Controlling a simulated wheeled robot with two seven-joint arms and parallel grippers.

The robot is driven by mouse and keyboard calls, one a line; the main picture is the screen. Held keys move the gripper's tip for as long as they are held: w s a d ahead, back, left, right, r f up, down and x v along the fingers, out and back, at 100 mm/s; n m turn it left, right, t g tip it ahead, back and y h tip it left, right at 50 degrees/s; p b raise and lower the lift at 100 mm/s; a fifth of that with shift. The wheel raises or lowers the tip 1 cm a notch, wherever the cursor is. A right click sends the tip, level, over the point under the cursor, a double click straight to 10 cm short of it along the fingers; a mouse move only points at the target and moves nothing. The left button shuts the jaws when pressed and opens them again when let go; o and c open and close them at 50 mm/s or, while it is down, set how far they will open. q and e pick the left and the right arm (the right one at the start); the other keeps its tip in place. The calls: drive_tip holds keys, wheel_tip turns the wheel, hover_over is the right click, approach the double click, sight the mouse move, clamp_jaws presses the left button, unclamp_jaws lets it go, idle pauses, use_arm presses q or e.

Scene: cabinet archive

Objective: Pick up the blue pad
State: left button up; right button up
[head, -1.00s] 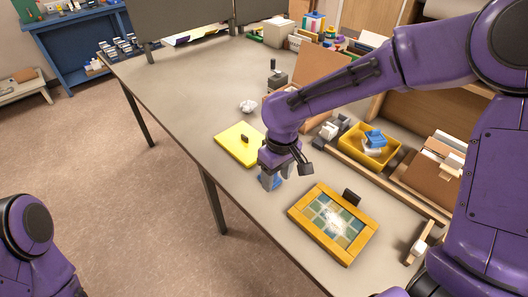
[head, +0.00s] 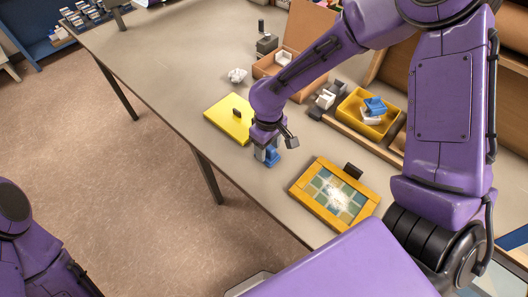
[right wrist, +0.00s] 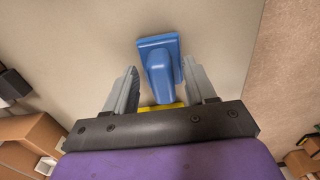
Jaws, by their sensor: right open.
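The blue pad (head: 272,158) stands on the grey table near its front edge, partly hidden by my right gripper in the head view. In the right wrist view the blue pad (right wrist: 172,44) shows a flat base and a raised handle. My right gripper (head: 266,152) is low over the table at the pad. In the right wrist view my right gripper (right wrist: 160,72) is open, with one finger on each side of the handle and visible gaps to both. Of my left arm only purple links show at the lower left; its gripper is out of view.
A yellow pad (head: 226,122) with a dark knob lies left of the gripper. A yellow-framed tiled panel (head: 302,197) lies to the right. A yellow bin (head: 353,122) holds blue and white pieces. A crumpled white piece (head: 237,75) lies farther back.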

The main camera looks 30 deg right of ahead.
drive_tip(key=shift+s+a+r, duration=0.1)
drive_tip(key=shift+s+a, duration=0.15)
drive_tip(key=shift+s, duration=0.15)
drive_tip(key=shift+c, duration=1.3)
drive_tip(key=shift+d, duration=0.2)
clamp_jaws()
use_arm(q)
drive_tip(key=shift+s, duration=0.25)
drive_tip(key=shift+a, duration=0.1)
use_arm(e)
drive_tip(key=shift+a, duration=0.1)
drive_tip(key=shift+w+r, duration=0.2)
drive_tip(key=shift+r, duration=0.3)
use_arm(q)
drive_tip(key=shift+r+p, duration=0.8)
use_arm(e)
drive_tip(key=s+a+r, duration=0.8)
drive_tip(key=s+r, duration=0.3)
drive_tip(key=r, duration=0.1)
drive_tip(key=shift+s, duration=0.25)
